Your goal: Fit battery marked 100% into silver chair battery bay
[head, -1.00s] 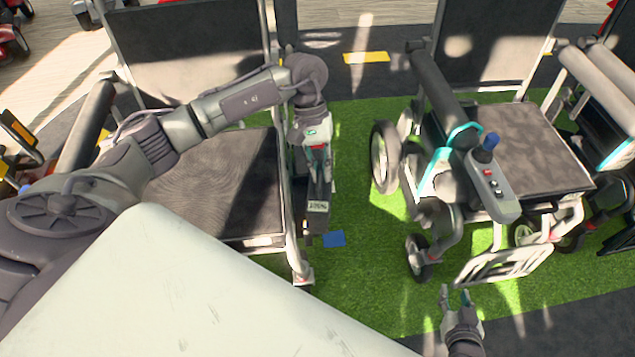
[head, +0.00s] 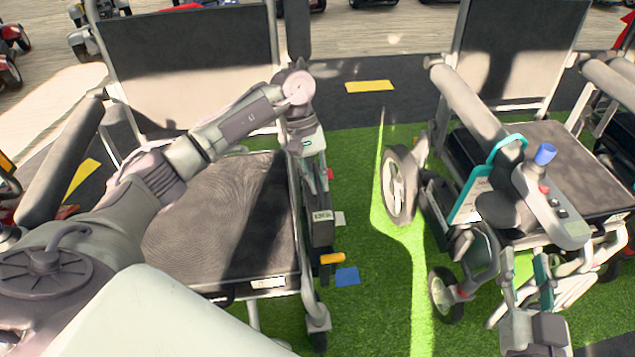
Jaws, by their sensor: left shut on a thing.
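My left gripper (head: 310,148) reaches down along the right side of the left wheelchair, over its side frame. It is shut on a dark grey battery (head: 319,232), whose pale label (head: 322,215) appears to read 100%. The battery hangs upright beside the seat (head: 215,215); whether it touches a bay is hidden. The left wheelchair has a silver frame (head: 310,300); the right wheelchair (head: 560,160) also has silver tubes, with teal trim. I cannot tell which is the silver chair. My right gripper (head: 524,272) is open and empty in front of the right wheelchair.
A green strip of turf (head: 365,230) lies between the two wheelchairs. A blue square (head: 347,276) and an orange piece (head: 332,258) are near the battery's lower end. The right chair's large wheel (head: 398,186) borders the gap. Scooters stand far back.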

